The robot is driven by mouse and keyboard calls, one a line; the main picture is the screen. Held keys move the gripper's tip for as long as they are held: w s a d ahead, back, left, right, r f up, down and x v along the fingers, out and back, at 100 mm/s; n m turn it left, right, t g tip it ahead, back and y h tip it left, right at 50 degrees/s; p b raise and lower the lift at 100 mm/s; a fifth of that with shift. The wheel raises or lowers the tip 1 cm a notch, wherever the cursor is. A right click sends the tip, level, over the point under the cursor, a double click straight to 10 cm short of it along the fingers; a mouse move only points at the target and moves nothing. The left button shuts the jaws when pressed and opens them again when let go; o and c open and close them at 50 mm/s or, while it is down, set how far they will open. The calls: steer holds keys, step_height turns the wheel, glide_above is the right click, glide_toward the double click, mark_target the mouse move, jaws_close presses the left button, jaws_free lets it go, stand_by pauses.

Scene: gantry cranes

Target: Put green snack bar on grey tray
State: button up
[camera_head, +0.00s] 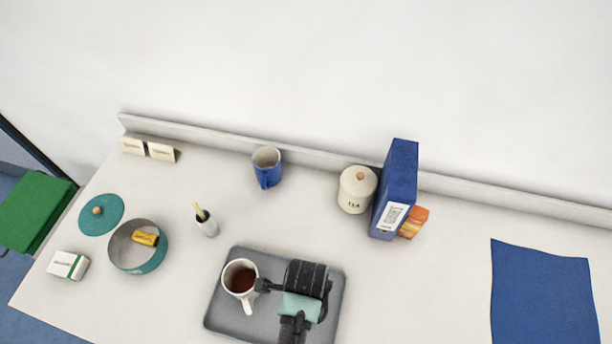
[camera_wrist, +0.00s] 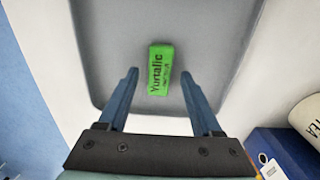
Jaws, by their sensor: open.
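The green snack bar (camera_wrist: 160,70) shows in the wrist view, lying on the grey tray (camera_wrist: 215,25) with its lettered face up. My gripper (camera_wrist: 158,76) is open, with one blue finger on each side of the bar and a gap to both. In the head view my gripper is above the right part of the tray (camera_head: 232,260), where my arm hides the bar. The fingers are not clear in that view.
A white mug of dark drink (camera_head: 240,278) stands on the tray's left part, close to my gripper. Behind are a blue mug (camera_head: 267,168), a tea jar (camera_head: 357,189) and a blue binder (camera_head: 398,188). A teal pot (camera_head: 151,262) stands left.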

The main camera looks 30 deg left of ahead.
step_height(320, 180, up, 11)
steer(key=shift+b, duration=0.3)
steer(key=w+d+r+n+t+y, duration=0.1)
steer(key=w+r+n+t, duration=0.35)
steer(key=w+r, duration=0.75)
steer(key=w+d+r+n+t+y, duration=0.1)
steer(key=w+r+n+t, duration=0.1)
steer(key=w+r+t, duration=1)
steer(key=s+d+r+n+t+h, duration=0.1)
steer(key=s+d+r+n+t, duration=0.1)
steer(key=r, duration=1.2)
steer(key=s+d+r+n+t, duration=0.1)
steer(key=d+r+n+t, duration=0.15)
steer(key=r, duration=1.05)
steer(key=s+d+r+n+t, duration=0.1)
steer(key=s+r+n+t, duration=0.1)
steer(key=s+r, duration=0.3)
steer(key=s+d+r+n+t+h, duration=0.1)
steer(key=s+r+t, duration=0.3)
steer(key=r, duration=0.6)
steer(key=shift+s+d+n, duration=0.4)
steer(key=shift+s+d, duration=0.2)
steer(key=shift+s, duration=0.1)
